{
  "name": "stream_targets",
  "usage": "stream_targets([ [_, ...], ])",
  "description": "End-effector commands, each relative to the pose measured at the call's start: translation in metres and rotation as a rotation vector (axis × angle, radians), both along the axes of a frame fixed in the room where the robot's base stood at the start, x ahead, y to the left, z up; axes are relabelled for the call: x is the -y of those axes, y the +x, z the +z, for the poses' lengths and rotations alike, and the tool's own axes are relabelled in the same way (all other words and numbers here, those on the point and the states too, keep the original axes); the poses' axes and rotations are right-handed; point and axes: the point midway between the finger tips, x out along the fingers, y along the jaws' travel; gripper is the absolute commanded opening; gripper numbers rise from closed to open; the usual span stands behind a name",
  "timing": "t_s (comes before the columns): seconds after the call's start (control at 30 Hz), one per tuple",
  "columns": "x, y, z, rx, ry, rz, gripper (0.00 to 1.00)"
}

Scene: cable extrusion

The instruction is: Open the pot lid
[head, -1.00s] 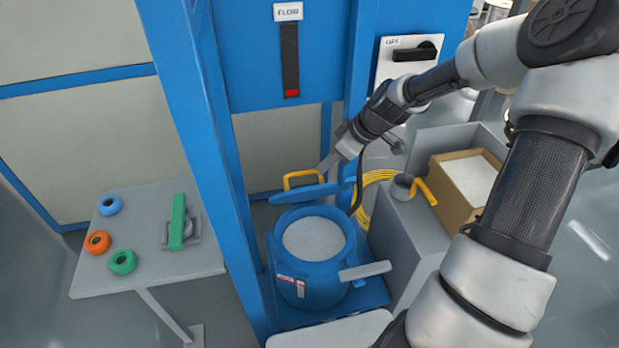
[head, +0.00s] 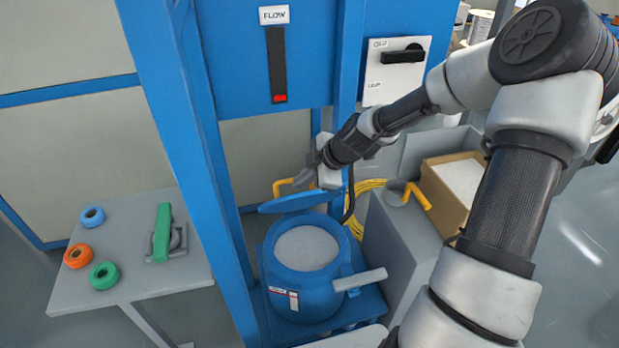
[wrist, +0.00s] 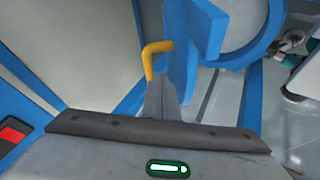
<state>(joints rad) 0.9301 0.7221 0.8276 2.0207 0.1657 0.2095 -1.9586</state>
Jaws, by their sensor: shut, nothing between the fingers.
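The blue pot (head: 305,299) stands on a blue platform with its top open, and pale grey contents show inside. Its blue lid (head: 290,204) is raised and tilted up at the pot's back rim, with a yellow handle (head: 278,187) on its far side. In the wrist view the lid (wrist: 182,72) is seen nearly edge-on, and the yellow handle (wrist: 149,58) lies just beyond my fingertips. My gripper (head: 302,180) is beside the handle, behind the lid. In the wrist view my gripper (wrist: 161,85) is shut and empty; whether it touches the handle or lid is unclear.
A blue frame post (head: 200,180) rises left of the pot. A grey table (head: 130,290) holds tape rings and a green-handled tool. Right of the pot are a grey box (head: 390,240), a yellow cable (head: 362,205) and a cardboard box (head: 455,205).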

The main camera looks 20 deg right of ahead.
Motion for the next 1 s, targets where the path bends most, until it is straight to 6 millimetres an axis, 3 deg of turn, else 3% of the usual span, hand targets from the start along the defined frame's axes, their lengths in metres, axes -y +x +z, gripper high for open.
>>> stream_targets([
  [0.2, -0.004, 0.005, -0.009, 0.000, 0.000, 0.000, 0.00],
  [0.63, -0.004, 0.009, -0.006, 0.000, -0.001, 0.000, 0.00],
  [0.77, -0.004, 0.019, -0.002, 0.002, -0.001, 0.000, 0.00],
  [1.0, -0.005, 0.055, 0.009, 0.003, 0.000, 0.000, 0.00],
])
